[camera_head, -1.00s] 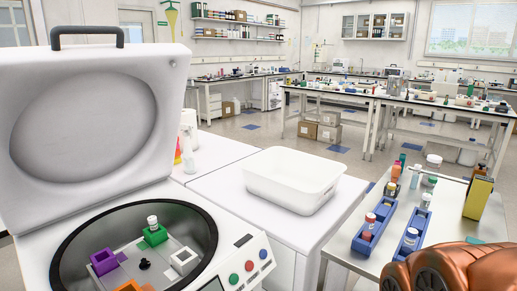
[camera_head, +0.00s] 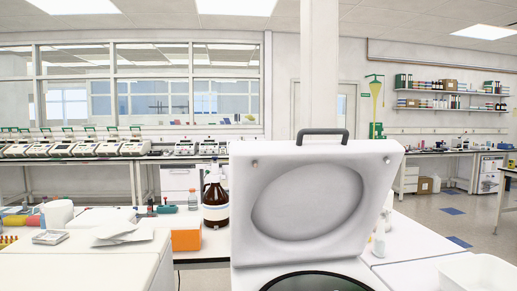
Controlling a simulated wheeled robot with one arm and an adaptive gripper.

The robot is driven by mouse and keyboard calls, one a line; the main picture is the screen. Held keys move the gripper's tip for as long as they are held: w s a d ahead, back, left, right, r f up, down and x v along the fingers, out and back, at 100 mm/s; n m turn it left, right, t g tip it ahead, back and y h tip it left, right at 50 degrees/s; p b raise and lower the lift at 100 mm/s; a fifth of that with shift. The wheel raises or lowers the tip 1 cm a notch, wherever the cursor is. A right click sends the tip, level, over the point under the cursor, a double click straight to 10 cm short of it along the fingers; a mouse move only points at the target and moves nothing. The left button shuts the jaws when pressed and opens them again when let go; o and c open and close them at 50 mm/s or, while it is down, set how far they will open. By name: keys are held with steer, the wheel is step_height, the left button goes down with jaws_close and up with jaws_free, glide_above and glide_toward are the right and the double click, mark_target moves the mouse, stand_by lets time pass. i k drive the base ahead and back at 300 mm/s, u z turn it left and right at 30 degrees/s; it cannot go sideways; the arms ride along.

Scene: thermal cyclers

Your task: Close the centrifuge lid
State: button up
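The centrifuge lid (camera_head: 377,170) stands raised and open, leaning slightly back, with its pale inner side and round recess facing me. A dark handle (camera_head: 322,132) sits on its top edge. The centrifuge bowl (camera_head: 315,281) shows only as a dark-rimmed opening at the bottom edge of the picture; its rotor and contents are cut off. My gripper is not in view.
A brown bottle (camera_head: 216,203) and an orange box (camera_head: 186,240) stand left of the centrifuge. A white tub (camera_head: 478,274) is at the lower right. Several thermal cyclers (camera_head: 75,148) line the back bench. Open floor (camera_head: 440,205) shows at the right.

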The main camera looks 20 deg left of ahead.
mark_target(299, 199)
steer(key=u, duration=0.8)
steer(key=k, duration=1.3)
steer(key=u, duration=0.75)
steer(key=i, duration=1.4)
steer(key=u, duration=0.05)
